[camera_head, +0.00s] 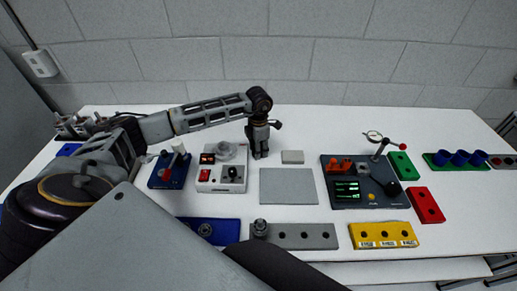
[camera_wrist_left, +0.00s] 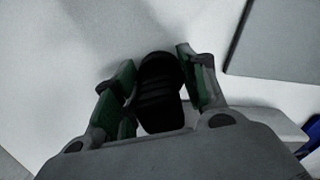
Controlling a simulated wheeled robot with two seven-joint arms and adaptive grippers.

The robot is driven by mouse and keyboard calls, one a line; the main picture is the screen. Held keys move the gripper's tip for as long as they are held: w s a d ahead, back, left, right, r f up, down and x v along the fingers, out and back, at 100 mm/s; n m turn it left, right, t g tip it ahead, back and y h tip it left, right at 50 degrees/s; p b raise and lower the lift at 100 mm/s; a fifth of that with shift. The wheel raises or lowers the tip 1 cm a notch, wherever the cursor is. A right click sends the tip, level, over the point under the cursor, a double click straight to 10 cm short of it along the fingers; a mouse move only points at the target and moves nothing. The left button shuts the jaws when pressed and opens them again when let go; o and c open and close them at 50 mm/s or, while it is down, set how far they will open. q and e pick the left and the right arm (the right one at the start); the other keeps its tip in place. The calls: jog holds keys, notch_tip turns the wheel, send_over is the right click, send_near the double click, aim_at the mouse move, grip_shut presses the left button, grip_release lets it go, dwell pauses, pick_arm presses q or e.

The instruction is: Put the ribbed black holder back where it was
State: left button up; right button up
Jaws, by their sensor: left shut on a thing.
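My left gripper (camera_head: 259,155) reaches over the white table between the white instrument box and the flat grey plate. In the left wrist view its two green-padded fingers (camera_wrist_left: 158,87) are shut on the ribbed black holder (camera_wrist_left: 159,100), which sits between them. In the head view the holder cannot be told apart from the dark fingers. The fingertips are low, close to the table top; I cannot tell whether the holder touches it. My right gripper is not in view.
The white box (camera_head: 222,178) stands left of the gripper, a small light block (camera_head: 292,157) and grey plate (camera_head: 288,186) right. A dark panel (camera_head: 364,182) with a dial gauge stands further right. A grey holed block (camera_head: 294,236), yellow block (camera_head: 384,235) and blue tray (camera_head: 212,230) lie in front.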

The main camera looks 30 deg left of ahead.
pick_arm(q)
jog(key=o, duration=1)
jog(key=shift+f, duration=0.1)
jog(key=shift+o, duration=0.2)
jog(key=shift+r, duration=0.2)
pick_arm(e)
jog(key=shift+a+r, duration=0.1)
pick_arm(q)
jog(key=shift+r, duration=0.65)
notch_tip(320, 180, up, 5)
jog(key=shift+f+b, duration=0.1)
jog(key=shift+b, duration=0.3)
notch_tip(320, 180, up, 5)
jog(key=shift+r+b, duration=0.1)
jog(key=shift+b, duration=0.2)
jog(key=shift+r, duration=0.3)
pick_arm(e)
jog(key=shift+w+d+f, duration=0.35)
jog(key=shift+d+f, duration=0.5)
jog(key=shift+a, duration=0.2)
